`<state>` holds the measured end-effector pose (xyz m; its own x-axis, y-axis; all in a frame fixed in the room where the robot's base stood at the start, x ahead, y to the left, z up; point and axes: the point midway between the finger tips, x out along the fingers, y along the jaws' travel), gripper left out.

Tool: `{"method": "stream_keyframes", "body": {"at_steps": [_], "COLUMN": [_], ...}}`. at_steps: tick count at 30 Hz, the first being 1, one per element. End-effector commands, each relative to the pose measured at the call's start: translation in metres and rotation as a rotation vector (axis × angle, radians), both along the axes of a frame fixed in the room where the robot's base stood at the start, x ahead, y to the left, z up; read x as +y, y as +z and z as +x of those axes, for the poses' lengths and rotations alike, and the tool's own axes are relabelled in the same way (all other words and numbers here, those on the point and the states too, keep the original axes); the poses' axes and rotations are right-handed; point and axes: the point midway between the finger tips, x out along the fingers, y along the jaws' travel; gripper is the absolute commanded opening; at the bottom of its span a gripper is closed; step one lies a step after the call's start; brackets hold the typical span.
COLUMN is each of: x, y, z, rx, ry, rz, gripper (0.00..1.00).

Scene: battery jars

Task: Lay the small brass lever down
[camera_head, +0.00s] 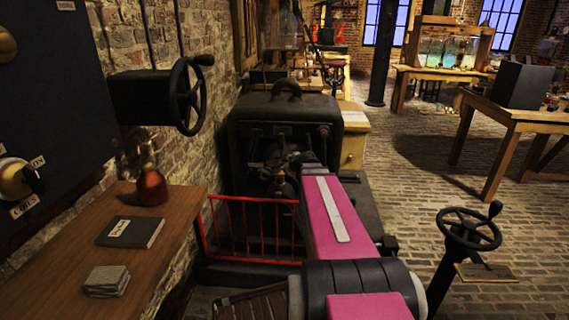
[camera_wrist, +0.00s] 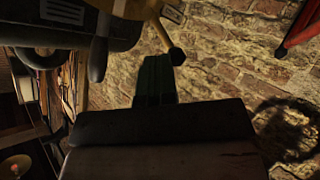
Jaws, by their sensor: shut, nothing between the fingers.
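A small brass lever (camera_wrist: 163,33) with a dark ball knob shows at the top of the wrist view. It slants out from a brass-coloured body (camera_wrist: 135,8). My gripper (camera_wrist: 155,62) is dark, shut and empty, with its tips just beside the knob; I cannot tell whether they touch. In the head view my pink arm reaches forward to the black machine (camera_head: 285,107), and its wrist end is at the machine's front. Small brass parts (camera_head: 274,165) show there, but the lever cannot be made out clearly among them. I cannot tell how far the lever is tilted.
A red railing (camera_head: 252,228) stands below the machine's front. A wooden shelf (camera_head: 185,205) at left holds a red flask (camera_head: 151,186), a dark book (camera_head: 130,231) and a stack of cloths (camera_head: 107,280). A handwheel (camera_head: 468,230) stands at right. The brick floor beyond is mostly clear.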

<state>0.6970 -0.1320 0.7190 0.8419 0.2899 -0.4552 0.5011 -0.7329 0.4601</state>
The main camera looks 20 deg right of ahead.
Motion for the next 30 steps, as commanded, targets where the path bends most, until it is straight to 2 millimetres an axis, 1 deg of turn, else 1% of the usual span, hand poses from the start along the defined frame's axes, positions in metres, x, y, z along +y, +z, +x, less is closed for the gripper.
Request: {"method": "stream_keyframes", "body": {"at_steps": [2, 14, 23, 30], "x": [0.002, 0.005, 0.005, 0.001], "y": [-0.003, -0.018, -0.017, -0.019], "z": [-0.003, -0.012, -0.01, 0.0], "rx": [-0.03, -0.025, -0.025, -0.026], "ry": [0.0, 0.002, 0.002, 0.001], "rz": [-0.012, -0.011, -0.011, -0.011], "gripper": [0.0, 0.0, 0.0, 0.0]}}
